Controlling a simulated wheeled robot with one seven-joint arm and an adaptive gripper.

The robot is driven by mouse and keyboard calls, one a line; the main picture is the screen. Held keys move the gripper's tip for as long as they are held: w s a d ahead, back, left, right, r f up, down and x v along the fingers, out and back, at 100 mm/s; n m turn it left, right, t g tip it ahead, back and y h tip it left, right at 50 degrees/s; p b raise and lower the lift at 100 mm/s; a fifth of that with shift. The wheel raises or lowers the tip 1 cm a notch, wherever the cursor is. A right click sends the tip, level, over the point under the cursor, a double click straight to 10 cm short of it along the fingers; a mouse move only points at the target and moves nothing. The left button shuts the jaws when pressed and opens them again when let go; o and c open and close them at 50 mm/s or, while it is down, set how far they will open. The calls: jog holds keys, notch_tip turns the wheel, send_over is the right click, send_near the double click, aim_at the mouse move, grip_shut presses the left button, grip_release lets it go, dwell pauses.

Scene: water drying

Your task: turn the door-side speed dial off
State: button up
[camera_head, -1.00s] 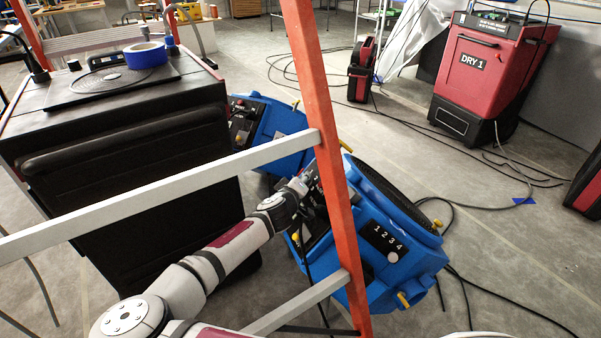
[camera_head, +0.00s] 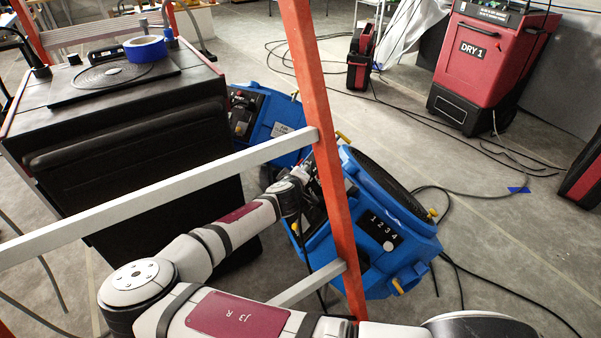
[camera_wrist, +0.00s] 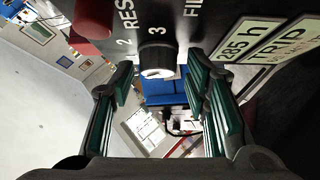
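A blue air mover (camera_head: 375,265) with a "1 2 3 4" label stands behind the orange ladder rail. My arm reaches to its dark control panel, and my gripper there is mostly hidden by the rail in the head view. In the wrist view, my gripper (camera_wrist: 163,85) is open, with green-padded fingers apart. A dark round dial (camera_wrist: 157,60) with a pale face shows between and just beyond the fingertips, near the numbers 2 and 3. I cannot tell whether a finger touches it. The dial's pointer setting is not readable.
The orange ladder rail (camera_head: 322,130) and its grey rungs (camera_head: 160,188) cross close to my arm. A black case (camera_head: 130,150) stands left, with a second blue air mover (camera_head: 275,125) behind. A red dryer (camera_head: 480,65) stands back right. Cables lie on the floor.

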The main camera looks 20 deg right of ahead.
jog(key=shift+r, duration=0.1)
jog(key=v, duration=1.2)
